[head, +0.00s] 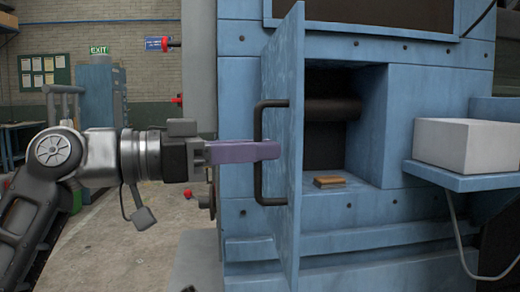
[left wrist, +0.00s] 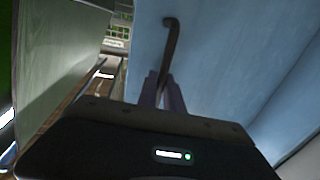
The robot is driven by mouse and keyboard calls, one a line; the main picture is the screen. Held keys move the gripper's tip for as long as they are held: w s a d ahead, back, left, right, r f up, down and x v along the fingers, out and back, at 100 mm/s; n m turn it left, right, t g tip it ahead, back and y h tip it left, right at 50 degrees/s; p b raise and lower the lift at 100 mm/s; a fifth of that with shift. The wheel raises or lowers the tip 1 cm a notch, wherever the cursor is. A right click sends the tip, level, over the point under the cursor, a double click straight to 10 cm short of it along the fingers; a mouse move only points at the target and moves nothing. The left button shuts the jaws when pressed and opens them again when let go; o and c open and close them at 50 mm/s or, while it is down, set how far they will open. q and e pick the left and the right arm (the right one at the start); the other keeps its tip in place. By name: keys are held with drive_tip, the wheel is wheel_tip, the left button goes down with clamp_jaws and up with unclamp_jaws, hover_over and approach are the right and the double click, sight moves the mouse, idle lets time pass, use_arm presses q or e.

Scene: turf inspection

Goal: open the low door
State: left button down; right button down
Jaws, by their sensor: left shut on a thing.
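The low door (head: 284,130) is a blue metal panel that stands swung out from the blue machine, showing nearly edge-on in the head view. Its dark bar handle (head: 258,150) is on the left face of the door. My left gripper (head: 272,150) reaches in from the left with its purple fingers shut on the handle, near the middle of the bar. In the left wrist view the handle (left wrist: 171,45) runs down between the fingers of the left gripper (left wrist: 162,85), against the blue door (left wrist: 230,50). My right gripper is not in view.
Behind the door is an open recess (head: 365,125) with a dark roller (head: 333,110) and a small brown block (head: 329,182) on its floor. A white box (head: 467,143) sits on a blue shelf (head: 470,180) at right. The floor (head: 165,240) left of the machine is clear.

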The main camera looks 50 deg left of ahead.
use_arm(q)
drive_tip(key=shift+a+r, duration=0.1)
drive_tip(key=c, duration=1.8)
unclamp_jaws()
drive_tip(key=shift+o, duration=0.2)
drive_tip(key=shift+s, duration=0.1)
drive_tip(key=p+v, duration=0.1)
drive_tip(key=v, duration=0.6)
drive_tip(key=shift+s, duration=0.25)
drive_tip(key=shift+a, duration=0.1)
